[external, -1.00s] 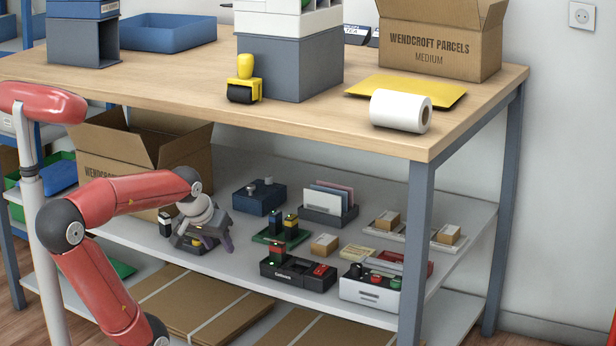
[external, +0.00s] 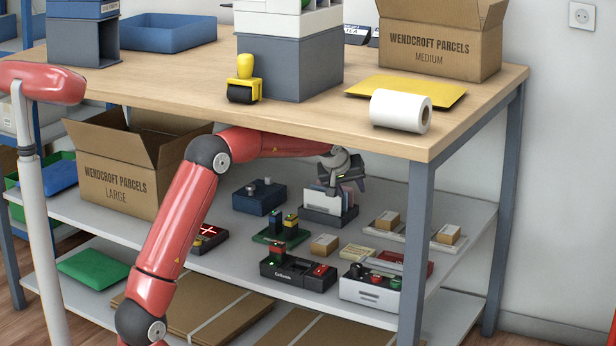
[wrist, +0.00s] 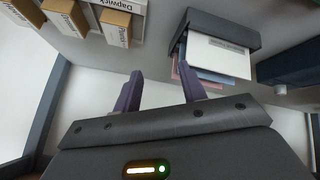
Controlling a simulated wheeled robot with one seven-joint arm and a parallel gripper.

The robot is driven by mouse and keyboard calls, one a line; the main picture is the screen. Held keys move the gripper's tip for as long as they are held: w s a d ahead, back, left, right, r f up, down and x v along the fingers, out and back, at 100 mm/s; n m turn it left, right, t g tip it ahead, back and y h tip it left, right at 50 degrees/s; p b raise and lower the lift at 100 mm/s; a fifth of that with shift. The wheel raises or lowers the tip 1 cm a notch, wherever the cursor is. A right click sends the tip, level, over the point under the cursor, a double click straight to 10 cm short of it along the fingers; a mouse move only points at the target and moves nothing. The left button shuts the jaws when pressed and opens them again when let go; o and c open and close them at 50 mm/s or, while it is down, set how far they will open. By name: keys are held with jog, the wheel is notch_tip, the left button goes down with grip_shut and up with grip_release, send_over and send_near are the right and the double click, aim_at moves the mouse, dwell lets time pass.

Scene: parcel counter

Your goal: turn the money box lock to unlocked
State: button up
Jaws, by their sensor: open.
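A dark blue box (external: 259,197) with small knobs on its top stands towards the back of the middle shelf and looks like the money box. Part of what seems the same box shows at the right edge of the wrist view (wrist: 297,66). Its lock position is too small to read. My gripper (external: 360,183) is under the tabletop, to the right of this box and near the letter holder. In the wrist view my gripper (wrist: 162,82) is open, with nothing between its fingers.
The letter holder (external: 322,217) with several envelopes stands by my gripper. Small cartons (external: 389,220) lie on a tray to the right. Several devices, including a green-based one (external: 281,236), fill the shelf's front. The wooden tabletop (external: 190,87) is overhead.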

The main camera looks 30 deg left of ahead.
jog(key=w+a+r+g+y+p, duration=0.1)
jog(key=w+a, duration=0.3)
jog(key=a, duration=0.3)
jog(key=w+a+r+g+p, duration=0.1)
jog(key=w+a+r+p, duration=0.15)
jog(key=a, duration=0.45)
jog(key=m+g, duration=0.1)
send_near(268, 177)
jog(key=w, duration=0.1)
jog(key=shift+g, duration=0.3)
jog(key=x, duration=0.7)
jog(key=shift+s+f, duration=0.1)
jog(key=shift+f, duration=0.05)
jog(key=shift+w+f, duration=0.2)
jog(key=shift+f, duration=0.3)
grip_shut()
